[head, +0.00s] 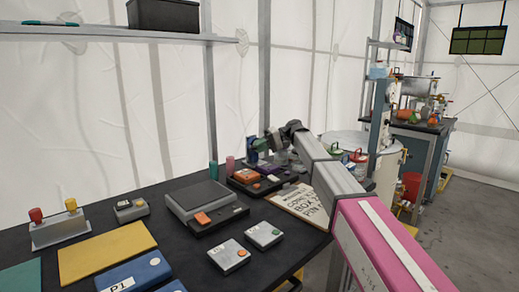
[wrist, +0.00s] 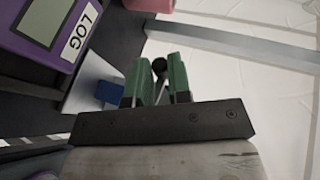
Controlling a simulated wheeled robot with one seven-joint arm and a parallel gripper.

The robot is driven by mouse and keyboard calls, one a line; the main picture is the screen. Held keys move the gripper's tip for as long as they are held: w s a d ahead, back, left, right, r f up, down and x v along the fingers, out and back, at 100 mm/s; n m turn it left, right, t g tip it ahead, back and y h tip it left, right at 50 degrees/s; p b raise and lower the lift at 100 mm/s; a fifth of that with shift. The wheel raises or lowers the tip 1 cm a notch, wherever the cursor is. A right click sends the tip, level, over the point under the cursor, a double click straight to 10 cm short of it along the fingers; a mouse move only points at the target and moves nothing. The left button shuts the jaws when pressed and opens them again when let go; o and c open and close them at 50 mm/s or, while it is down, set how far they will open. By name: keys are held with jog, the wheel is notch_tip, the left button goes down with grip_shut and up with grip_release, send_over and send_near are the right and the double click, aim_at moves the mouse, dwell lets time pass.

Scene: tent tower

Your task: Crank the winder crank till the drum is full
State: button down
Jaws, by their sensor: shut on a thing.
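My gripper (wrist: 159,78) shows in the wrist view with two green fingers. It is shut on a dark round knob, which I take to be the handle of the winder crank (wrist: 159,66); only its end shows between the fingers. In the head view my gripper (head: 262,149) is small, at the far end of the bench by the tent wall. My own arm and wrist hide most of the winder there. I cannot make out the drum or how full it is.
A purple device labelled LOG (wrist: 62,30) lies close to my gripper at the left of the wrist view. On the black bench are a grey scale (head: 198,197), a clipboard (head: 298,203) and several small boxes. A shelf (head: 100,33) hangs above.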

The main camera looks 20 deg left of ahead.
jog(key=g+y, duration=0.1)
jog(key=m+g+y, duration=0.1)
jog(key=g+y, duration=0.1)
jog(key=shift+w+d+r+m, duration=0.15)
jog(key=shift+w+r+m, duration=0.15)
jog(key=shift+r, duration=0.1)
jog(key=shift+y, duration=0.3)
jog(key=c, duration=1.1)
grip_release()
jog(key=shift+o, duration=0.2)
jog(key=shift+r, duration=0.1)
jog(key=s+a+r, duration=0.4)
jog(key=s+r, duration=0.7)
